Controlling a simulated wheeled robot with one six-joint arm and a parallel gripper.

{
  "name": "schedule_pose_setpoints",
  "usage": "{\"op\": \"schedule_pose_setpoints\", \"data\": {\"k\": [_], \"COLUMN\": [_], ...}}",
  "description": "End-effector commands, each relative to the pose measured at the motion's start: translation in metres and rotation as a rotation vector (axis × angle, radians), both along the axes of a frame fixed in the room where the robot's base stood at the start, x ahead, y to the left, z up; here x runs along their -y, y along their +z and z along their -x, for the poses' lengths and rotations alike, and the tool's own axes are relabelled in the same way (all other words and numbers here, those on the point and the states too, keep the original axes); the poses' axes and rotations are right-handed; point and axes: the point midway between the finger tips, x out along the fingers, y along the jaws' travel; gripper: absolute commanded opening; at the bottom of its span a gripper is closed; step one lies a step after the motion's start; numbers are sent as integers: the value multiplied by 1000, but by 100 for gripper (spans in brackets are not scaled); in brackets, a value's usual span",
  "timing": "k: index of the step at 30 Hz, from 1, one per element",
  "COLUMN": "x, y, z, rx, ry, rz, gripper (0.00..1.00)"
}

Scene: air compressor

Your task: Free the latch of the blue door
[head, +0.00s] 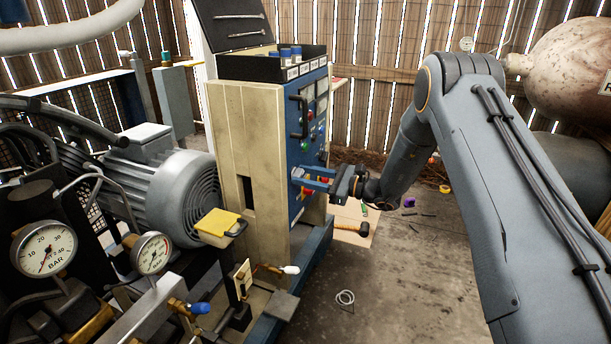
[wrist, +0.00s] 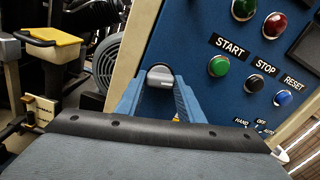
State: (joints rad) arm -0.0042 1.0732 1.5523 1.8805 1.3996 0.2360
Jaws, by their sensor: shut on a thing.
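The blue door (head: 308,98) is the front panel of the beige cabinet (head: 252,125), and it appears closed. In the wrist view the blue door (wrist: 198,47) fills the right side. The latch is a grey knob (wrist: 160,75) near the panel's left edge. My gripper (wrist: 160,88) is shut on this knob, with a blue finger on each side of it. In the head view my gripper (head: 305,180) reaches the lower part of the panel from the right.
START, STOP and RESET buttons (wrist: 219,66) sit right of the latch. A black handle (head: 299,117) stands out higher on the panel. A motor (head: 170,180) and pressure gauges (head: 45,248) are at left. A hammer (head: 353,229) and a cable loop (head: 345,297) lie on the floor.

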Motion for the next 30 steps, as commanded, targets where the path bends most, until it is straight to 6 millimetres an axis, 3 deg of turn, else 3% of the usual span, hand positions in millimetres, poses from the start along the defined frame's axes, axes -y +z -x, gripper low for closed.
{"op": "schedule_pose_setpoints", "data": {"k": [12, 30], "x": [0, 0], "y": [0, 0], "z": [0, 0], "rx": [-211, -255], "ry": [0, 0], "rz": [-77, -92], "gripper": [12, 12]}}
